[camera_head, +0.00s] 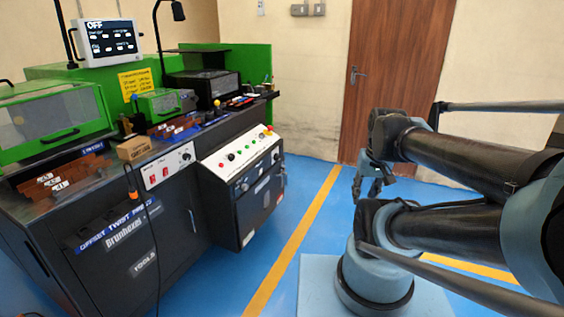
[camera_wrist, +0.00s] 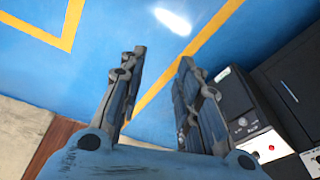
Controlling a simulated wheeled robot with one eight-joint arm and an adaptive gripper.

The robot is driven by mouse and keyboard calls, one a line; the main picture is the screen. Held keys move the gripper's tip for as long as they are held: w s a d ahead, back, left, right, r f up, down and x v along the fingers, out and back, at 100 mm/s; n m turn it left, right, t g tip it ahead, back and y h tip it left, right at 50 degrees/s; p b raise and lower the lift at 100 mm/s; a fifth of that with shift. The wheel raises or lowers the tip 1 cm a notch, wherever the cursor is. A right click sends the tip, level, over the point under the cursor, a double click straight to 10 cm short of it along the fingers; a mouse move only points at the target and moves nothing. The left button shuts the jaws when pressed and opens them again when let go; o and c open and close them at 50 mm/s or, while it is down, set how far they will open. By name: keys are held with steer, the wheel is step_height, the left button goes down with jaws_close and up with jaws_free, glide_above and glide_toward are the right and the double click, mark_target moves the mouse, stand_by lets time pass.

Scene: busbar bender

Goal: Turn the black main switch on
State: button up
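The machine's sloped white control panel (camera_head: 240,150) has several green lights, a red button and small black knobs. A lower white panel (camera_head: 168,167) has red switches and a black knob (camera_head: 186,156). I cannot tell for certain which black knob is the main switch. A screen (camera_head: 106,42) above the machine reads "OFF". My gripper (camera_head: 368,182) hangs over the blue floor, to the right of the machine and apart from it. In the wrist view my gripper (camera_wrist: 162,58) has its fingers spread, with nothing between them.
In the wrist view the machine's black cabinet (camera_wrist: 290,85) and a white panel with a red button (camera_wrist: 268,147) are at the right edge. A cardboard box (camera_head: 134,148) sits on the machine's ledge. The blue floor with yellow lines is clear up to the brown door (camera_head: 388,75).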

steer(key=w+a+r+y, duration=0.2)
steer(key=w+a+r, duration=0.15)
steer(key=w, duration=0.65)
steer(key=w+a+r+y, duration=0.25)
steer(key=w+a, duration=0.25)
steer(key=w, duration=0.4)
steer(key=w+a+f+m+y, duration=0.1)
steer(key=w+a+f+y, duration=0.1)
steer(key=w, duration=0.7)
steer(key=w+a+f+t+y, duration=0.1)
steer(key=w+a+f+y, duration=0.1)
steer(key=w, duration=0.8)
steer(key=w+a+f+m+y, duration=0.1)
steer(key=w+a+f+y, duration=0.1)
steer(key=w, duration=0.7)
steer(key=m+t+y, duration=0.2)
steer(key=t+y, duration=0.1)
steer(key=y, duration=0.3)
glide_toward(278, 157)
steer(key=x, duration=0.8)
steer(key=shift+w+d+f, duration=0.15)
steer(key=shift+w+f, duration=0.2)
steer(key=shift+w, duration=0.05)
steer(key=shift+c, duration=0.6)
